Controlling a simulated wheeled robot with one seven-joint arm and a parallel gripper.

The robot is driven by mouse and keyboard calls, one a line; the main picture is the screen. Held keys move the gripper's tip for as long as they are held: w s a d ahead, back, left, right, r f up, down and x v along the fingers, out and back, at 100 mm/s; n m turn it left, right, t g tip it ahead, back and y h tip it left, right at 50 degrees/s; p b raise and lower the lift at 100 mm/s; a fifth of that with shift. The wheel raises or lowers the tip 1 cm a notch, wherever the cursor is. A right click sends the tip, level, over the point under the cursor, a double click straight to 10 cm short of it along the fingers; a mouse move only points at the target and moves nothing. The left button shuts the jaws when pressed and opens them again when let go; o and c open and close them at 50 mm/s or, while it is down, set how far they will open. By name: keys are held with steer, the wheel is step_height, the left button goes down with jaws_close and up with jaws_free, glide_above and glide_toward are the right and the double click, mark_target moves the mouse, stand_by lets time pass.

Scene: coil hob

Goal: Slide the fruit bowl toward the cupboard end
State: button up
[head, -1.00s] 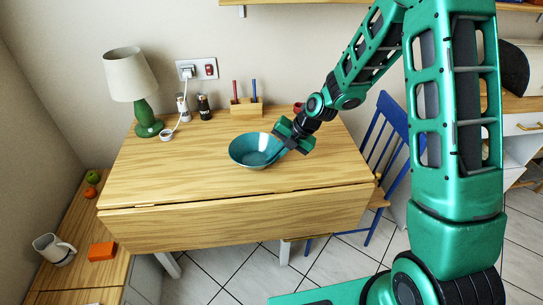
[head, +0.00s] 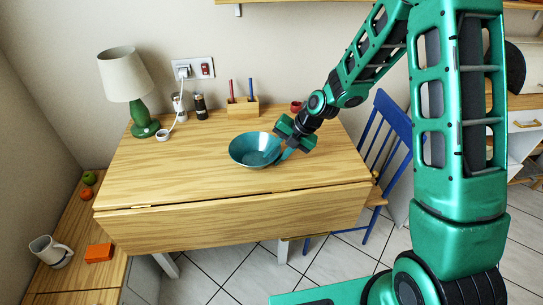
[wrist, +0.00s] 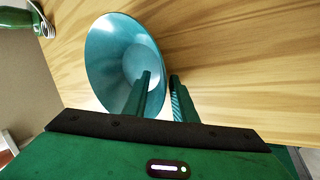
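The fruit bowl (head: 250,150) is a teal, empty bowl on the wooden drop-leaf table (head: 170,175), a little right of its middle. My gripper (head: 285,152) reaches down to the bowl's right rim. In the wrist view the bowl (wrist: 112,60) lies left of centre. The fingers of my gripper (wrist: 160,85) are close together with the bowl's wall between them, one finger inside the bowl and one outside. They look shut on the rim, though the contact itself is hidden.
A green lamp (head: 143,118), two shakers and a wooden pen holder (head: 243,107) stand along the table's back. A red cup (head: 296,106) stands behind my gripper. A blue chair (head: 385,150) is at the right. A low counter (head: 65,240) at left holds fruit, a mug and an orange block. The table's left half is mostly clear.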

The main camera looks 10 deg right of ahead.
steer(key=v, duration=1)
steer(key=shift+r, duration=0.15)
steer(key=s+d+r+m+g+h, duration=0.15)
steer(key=s+d+r+m, duration=0.25)
steer(key=s+d+m, duration=0.5)
steer(key=s+d+r+m+t+h, duration=0.1)
steer(key=s+d+r+m+h, duration=0.2)
steer(key=s+d+m, duration=0.45)
steer(key=s+d+r+m+g, duration=0.1)
steer(key=s+d+m, duration=0.2)
steer(key=s+m, duration=0.5)
steer(key=s+d+r+m+g, duration=0.1)
steer(key=s+d+r+m, duration=0.1)
steer(key=s+m, duration=0.7)
steer(key=d+m+h, duration=0.1)
steer(key=m, duration=0.3)
steer(key=shift+d, duration=0.35)
